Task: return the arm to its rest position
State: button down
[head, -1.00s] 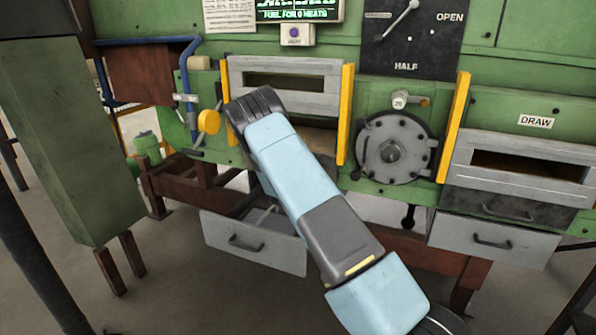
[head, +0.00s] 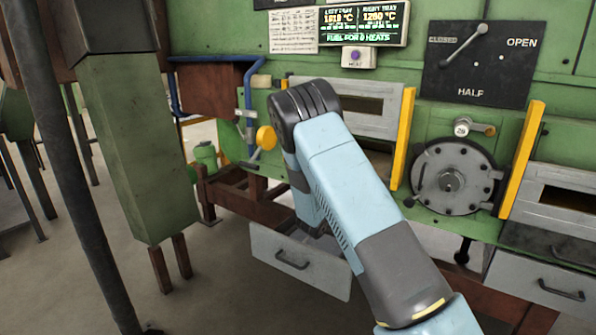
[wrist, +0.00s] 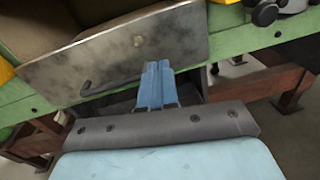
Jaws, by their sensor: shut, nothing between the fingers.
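My arm reaches from the lower right of the head view up toward the furnace front, with its dark grey elbow in front of the left furnace slot. My gripper is hidden behind the arm in the head view. In the wrist view my gripper (wrist: 157,88) shows as two blue fingers together, with nothing between them. Beyond the fingers is a grey metal drawer front (wrist: 120,55) with a dark handle. The grey drawer (head: 300,262) also shows in the head view, below the left slot, pulled out.
The round bolted hatch (head: 452,178) and yellow bars (head: 402,140) stand right of my arm. A yellow knob (head: 266,137) and blue pipe (head: 215,60) are to its left. A green post (head: 145,150) stands further left. A second grey drawer (head: 540,285) is at lower right.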

jog(key=s+d+r+m+g+y, duration=0.1)
jog(key=s+d+r+m+g, duration=0.4)
jog(key=s+r+m, duration=0.55)
jog(key=s+d+r+m+g+y, duration=0.1)
jog(key=s+d+r+m+g, duration=0.6)
jog(key=s, duration=0.6)
jog(key=s+a+r+m+t+y, duration=0.1)
jog(key=s+a+r+m+y, duration=0.1)
jog(key=s, duration=0.6)
jog(key=s+a+r+m+t+y, duration=0.2)
jog(key=s+a+r+m+y, duration=0.1)
jog(key=s+a, duration=0.4)
jog(key=s+a+r+m+t+y, duration=0.1)
jog(key=s+a+r+m+y, duration=0.2)
jog(key=s, duration=0.8)
jog(key=shift+a+r+t+y, duration=0.4)
jog(key=shift+a+r+y, duration=0.2)
jog(key=shift+a+y, duration=0.6)
jog(key=shift+s+m, duration=0.1)
jog(key=shift+m, duration=0.15)
